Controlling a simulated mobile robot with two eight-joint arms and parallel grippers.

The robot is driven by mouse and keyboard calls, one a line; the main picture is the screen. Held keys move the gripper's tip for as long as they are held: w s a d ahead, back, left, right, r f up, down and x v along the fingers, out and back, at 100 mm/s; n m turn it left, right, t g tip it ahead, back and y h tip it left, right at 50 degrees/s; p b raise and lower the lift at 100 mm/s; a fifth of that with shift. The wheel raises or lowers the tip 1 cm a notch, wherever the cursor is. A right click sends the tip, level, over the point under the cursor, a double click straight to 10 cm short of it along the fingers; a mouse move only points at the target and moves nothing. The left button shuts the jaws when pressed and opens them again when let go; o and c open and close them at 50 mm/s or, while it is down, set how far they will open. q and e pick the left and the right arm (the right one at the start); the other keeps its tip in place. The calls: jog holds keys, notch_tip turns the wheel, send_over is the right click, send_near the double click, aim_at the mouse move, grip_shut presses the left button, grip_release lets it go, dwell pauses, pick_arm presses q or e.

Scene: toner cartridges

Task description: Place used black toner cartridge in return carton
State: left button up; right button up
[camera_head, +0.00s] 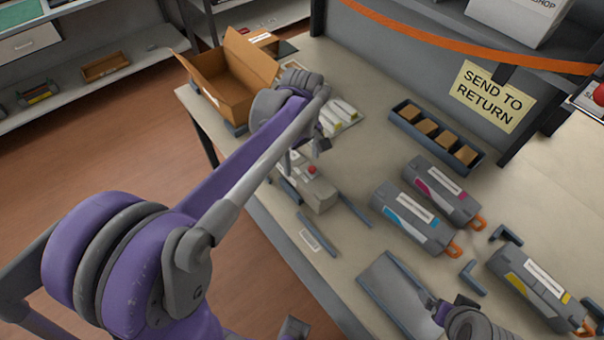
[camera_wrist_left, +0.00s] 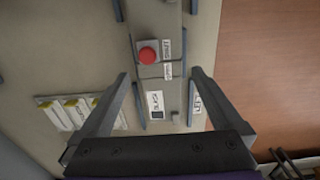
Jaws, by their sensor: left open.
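A light grey block (camera_head: 318,194) with a red button on top stands on the bench below my left gripper. In the left wrist view this grey block (camera_wrist_left: 158,88) bears a white label reading BLACK; I cannot tell whether the labelled part is a separate cartridge. My left gripper (camera_head: 306,154) is open and empty above it. In the wrist view its fingers (camera_wrist_left: 160,76) stand apart on both sides of the block. The open brown return carton (camera_head: 216,88) is at the bench's far left corner, partly behind my arm. My right gripper (camera_head: 448,304) shows only partly at the bottom; its jaws are unclear.
Magenta (camera_head: 441,191), cyan (camera_head: 412,218) and yellow (camera_head: 530,289) cartridges lie to the right. A blue tray (camera_head: 394,110) holds several brown blocks. Pale yellow-marked packs (camera_head: 341,115) lie near the carton. Blue-grey rails (camera_head: 317,234) surround the block. A grey plate (camera_head: 392,288) lies at the front.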

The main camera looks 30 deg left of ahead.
aim_at(301, 169)
pick_arm(q)
jog(key=shift+w+f, duration=0.15)
jog(key=shift+f, duration=0.55)
notch_tip(301, 169, down, 4)
jog(key=shift+a+f, duration=0.1)
jog(key=shift+f, duration=0.1)
jog(key=shift+c, duration=0.2)
grip_shut()
